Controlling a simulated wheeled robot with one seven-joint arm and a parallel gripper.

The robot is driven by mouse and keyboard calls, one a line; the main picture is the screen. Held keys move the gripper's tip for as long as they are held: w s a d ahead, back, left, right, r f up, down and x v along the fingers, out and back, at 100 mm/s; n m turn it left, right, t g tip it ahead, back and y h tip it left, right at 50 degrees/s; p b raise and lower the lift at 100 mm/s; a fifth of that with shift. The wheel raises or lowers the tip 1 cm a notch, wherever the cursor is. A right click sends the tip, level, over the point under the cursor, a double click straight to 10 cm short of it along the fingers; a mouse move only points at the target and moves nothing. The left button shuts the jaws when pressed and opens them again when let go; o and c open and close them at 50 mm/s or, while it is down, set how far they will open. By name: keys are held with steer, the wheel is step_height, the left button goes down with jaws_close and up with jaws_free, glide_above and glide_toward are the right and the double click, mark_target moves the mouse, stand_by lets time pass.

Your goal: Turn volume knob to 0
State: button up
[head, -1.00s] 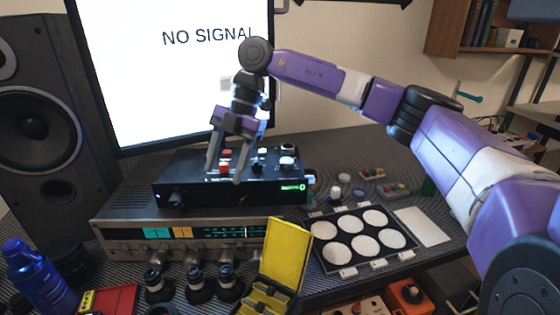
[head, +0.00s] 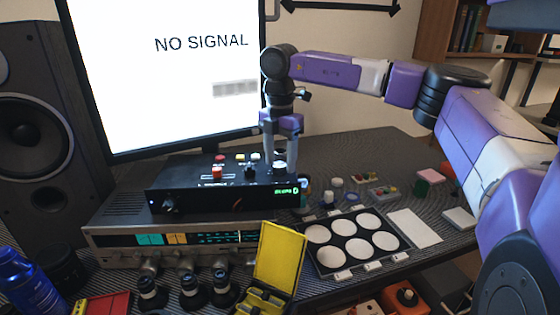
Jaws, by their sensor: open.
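A black control box (head: 225,200) sits on a silver receiver (head: 115,243). A knob (head: 169,206) is on the left of the box's front face, and a small green readout (head: 287,191) ending in 0 is at its right. The top carries a red button (head: 217,172), a dark knob (head: 250,172) and other small controls. My gripper (head: 282,170) points down, open, over the right end of the box top, around or just above a pale round control there, partly hidden by the fingers. Contact cannot be told. Labels are too small to read, so which knob is volume is unclear.
A monitor (head: 190,85) reading NO SIGNAL stands behind, and a speaker (head: 30,135) at left. In front are a yellow case (head: 278,258) and several dark lens parts (head: 190,290). A tray of white discs (head: 325,262) lies at right.

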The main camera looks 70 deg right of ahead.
steer(key=shift+f, duration=0.35)
jaws_close()
